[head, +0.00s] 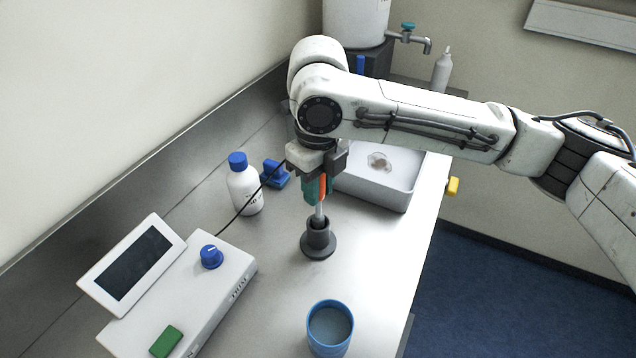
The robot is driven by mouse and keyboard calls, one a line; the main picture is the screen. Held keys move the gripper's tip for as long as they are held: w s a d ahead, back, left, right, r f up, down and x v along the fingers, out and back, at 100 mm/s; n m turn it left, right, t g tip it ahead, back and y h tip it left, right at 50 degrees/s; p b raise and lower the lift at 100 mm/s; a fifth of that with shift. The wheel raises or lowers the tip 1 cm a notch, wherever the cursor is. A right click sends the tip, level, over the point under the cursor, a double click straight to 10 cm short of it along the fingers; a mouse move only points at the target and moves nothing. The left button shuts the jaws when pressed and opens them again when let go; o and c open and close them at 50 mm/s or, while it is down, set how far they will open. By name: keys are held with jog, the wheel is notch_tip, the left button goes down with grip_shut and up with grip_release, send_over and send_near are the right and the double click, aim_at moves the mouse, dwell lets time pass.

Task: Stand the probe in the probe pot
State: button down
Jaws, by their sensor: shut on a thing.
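My gripper (316,188) points down over the bench, left of the white tray. It is shut on the probe, which is roughly upright. The probe's pale shaft (319,211) shows below the fingers, with an orange part between them. The probe pot (318,243) is a dark grey holder with a wide round foot, standing on the bench directly below. The shaft's lower end meets the pot's mouth in the picture; I cannot tell how deep it is inside. A thin black cable runs from the meter up towards the gripper.
A white meter (205,295) with a screen and blue knob is at lower left. A blue-capped bottle (244,190) and a blue block (275,173) stand left of the gripper. A blue cup (330,328) is in front. A white tray (385,195) lies behind right. The bench's right edge is close.

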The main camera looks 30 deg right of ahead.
jog(key=shift+f+b, duration=0.35)
jog(key=shift+f, duration=0.2)
dwell(0.6)
jog(key=c, duration=0.8)
grip_release()
notch_tip(320, 180, up, 11)
jog(key=shift+f+b, duration=0.1)
jog(key=shift+b, duration=0.3)
